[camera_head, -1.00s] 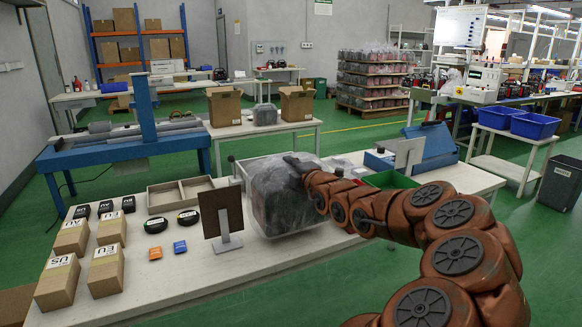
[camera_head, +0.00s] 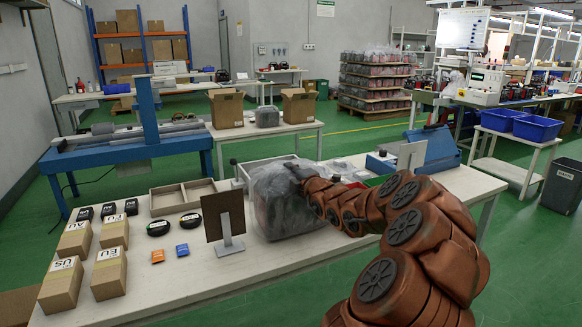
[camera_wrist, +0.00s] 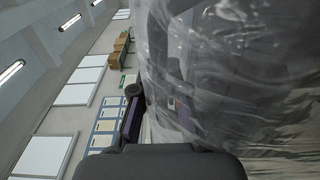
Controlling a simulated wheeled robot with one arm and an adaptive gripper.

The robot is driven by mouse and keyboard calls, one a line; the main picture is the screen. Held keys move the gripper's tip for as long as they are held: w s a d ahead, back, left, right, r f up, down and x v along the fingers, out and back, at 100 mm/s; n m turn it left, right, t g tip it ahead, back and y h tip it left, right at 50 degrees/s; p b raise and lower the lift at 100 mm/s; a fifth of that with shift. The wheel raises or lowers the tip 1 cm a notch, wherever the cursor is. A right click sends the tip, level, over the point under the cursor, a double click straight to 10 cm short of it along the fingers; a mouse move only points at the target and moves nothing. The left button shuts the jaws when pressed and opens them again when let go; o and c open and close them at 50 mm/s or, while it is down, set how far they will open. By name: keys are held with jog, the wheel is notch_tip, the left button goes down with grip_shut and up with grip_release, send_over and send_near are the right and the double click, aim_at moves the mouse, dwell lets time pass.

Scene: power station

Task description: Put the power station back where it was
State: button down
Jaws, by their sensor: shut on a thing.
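The power station (camera_head: 280,208) is a dark boxy unit wrapped in clear plastic. It is at the middle of the white workbench in the head view, just right of a brown panel on a stand. My gripper (camera_head: 297,165) is at its upper right side, shut on it; the fingers are mostly hidden by the plastic and my arm. In the wrist view the plastic-wrapped power station (camera_wrist: 235,75) fills the right side, close to the camera, with a dark part of my gripper (camera_wrist: 160,160) below. I cannot tell whether its base touches the bench.
The brown panel (camera_head: 223,213) stands close on the left. A wooden divided tray (camera_head: 182,197) and several labelled boxes (camera_head: 108,272) lie farther left. The front middle bench is bare.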

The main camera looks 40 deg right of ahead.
jog(key=shift+f, duration=0.45)
dwell(0.3)
jog(key=c, duration=1.2)
grip_release()
jog(key=shift+f, duration=0.2)
jog(key=shift+r, duration=0.1)
jog(key=shift+b+v, duration=0.45)
jog(key=shift+v, duration=5.6)
